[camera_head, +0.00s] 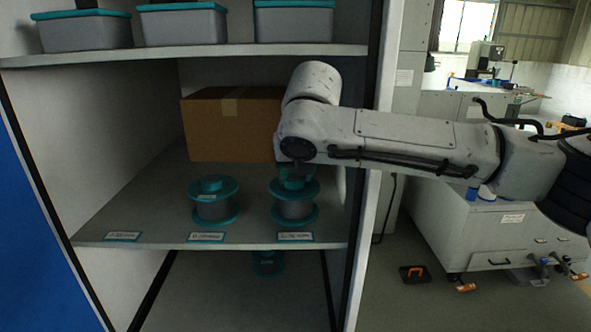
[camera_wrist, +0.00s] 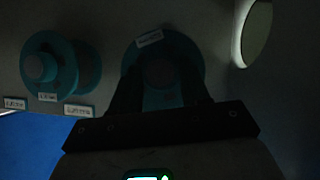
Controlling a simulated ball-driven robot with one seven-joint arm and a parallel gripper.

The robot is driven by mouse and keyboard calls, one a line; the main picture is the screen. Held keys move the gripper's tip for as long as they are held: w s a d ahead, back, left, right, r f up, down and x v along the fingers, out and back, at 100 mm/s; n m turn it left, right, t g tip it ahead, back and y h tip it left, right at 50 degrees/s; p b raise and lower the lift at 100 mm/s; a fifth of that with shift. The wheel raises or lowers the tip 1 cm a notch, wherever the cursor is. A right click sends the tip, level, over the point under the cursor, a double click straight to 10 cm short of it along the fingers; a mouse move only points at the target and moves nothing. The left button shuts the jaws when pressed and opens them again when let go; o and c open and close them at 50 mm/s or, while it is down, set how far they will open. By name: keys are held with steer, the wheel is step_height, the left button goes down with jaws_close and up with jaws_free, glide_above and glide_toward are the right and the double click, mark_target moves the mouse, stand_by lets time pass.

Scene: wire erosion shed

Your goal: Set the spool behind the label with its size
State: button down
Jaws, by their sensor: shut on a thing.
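My gripper (camera_head: 297,176) reaches down from above onto the right-hand teal and grey spool (camera_head: 295,208) and is shut on its top. This spool is upright behind the right label (camera_head: 295,237), at or very near the shelf surface; I cannot tell if it touches. In the wrist view the held spool (camera_wrist: 185,52) is dark between and behind the fingers, with a small tag on its flange. A second, similar spool (camera_head: 213,205) stands behind the middle label (camera_head: 206,237). The left label (camera_head: 122,237) has bare shelf behind it. The label writing is too small to read.
A cardboard box (camera_head: 230,125) stands at the back of this shelf (camera_head: 130,205). Grey bins (camera_head: 182,25) with teal lids sit on the shelf above. Another spool (camera_head: 268,263) shows on the level below. The cabinet's right upright (camera_head: 372,220) is close beside my arm.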

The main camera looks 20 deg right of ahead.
steer(key=c, duration=0.5)
jaws_free()
steer(key=shift+f, duration=0.1)
steer(key=shift+c, duration=0.2)
steer(key=shift+b+v, duration=0.7)
steer(key=shift+v, duration=3.2)
